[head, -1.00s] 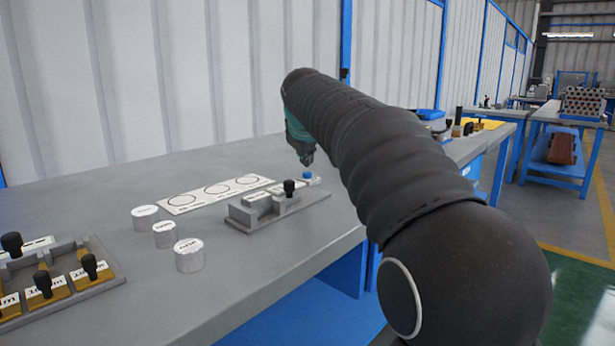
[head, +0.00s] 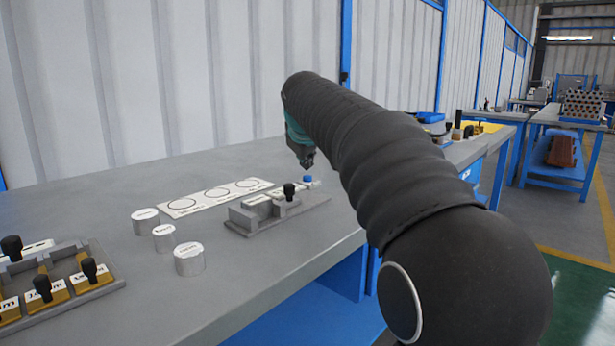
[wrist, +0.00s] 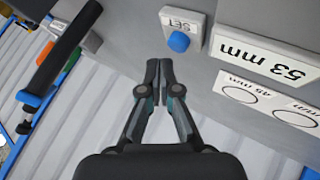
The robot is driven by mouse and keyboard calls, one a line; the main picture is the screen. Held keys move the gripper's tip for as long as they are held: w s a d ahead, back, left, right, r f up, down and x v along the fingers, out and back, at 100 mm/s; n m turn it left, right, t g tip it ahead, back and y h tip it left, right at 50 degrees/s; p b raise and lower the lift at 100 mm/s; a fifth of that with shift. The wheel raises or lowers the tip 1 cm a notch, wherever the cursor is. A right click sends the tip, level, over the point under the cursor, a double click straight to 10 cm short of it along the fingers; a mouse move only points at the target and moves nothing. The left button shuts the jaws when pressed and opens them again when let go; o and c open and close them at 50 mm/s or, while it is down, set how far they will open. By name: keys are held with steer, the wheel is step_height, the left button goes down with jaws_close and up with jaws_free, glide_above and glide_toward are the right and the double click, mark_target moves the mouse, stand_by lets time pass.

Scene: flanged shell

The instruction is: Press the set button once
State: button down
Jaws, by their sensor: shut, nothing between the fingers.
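The set button is a small blue round cap (head: 308,179) on a light base at the right end of the grey fixture. In the wrist view the blue button (wrist: 179,41) sits beside a white label reading "SET" (wrist: 183,22). My gripper (head: 307,163) is shut and empty, and in the head view its tip is a little above the button, with a gap between them. In the wrist view the shut fingertips (wrist: 158,62) point toward the button's side of the picture, apart from it, to its lower left.
A grey fixture (head: 262,222) with a black knob (head: 289,190) stands beside the button. A white card with circles (head: 217,197), several metal cylinders (head: 190,259) and a tray with black-knobbed blocks (head: 100,281) lie to the left. A "53 mm" label (wrist: 262,60) lies near the button.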

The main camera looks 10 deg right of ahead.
mark_target(307, 176)
steer(key=shift+f, duration=0.1)
steer(key=shift+f, duration=0.3)
steer(key=shift+f+b, duration=0.6)
stand_by(1.0)
steer(key=shift+r, duration=0.1)
steer(key=shift+r+p, duration=0.9)
steer(key=shift+p, duration=0.1)
steer(key=shift+r+p, duration=2)
steer(key=shift+r, duration=0.55)
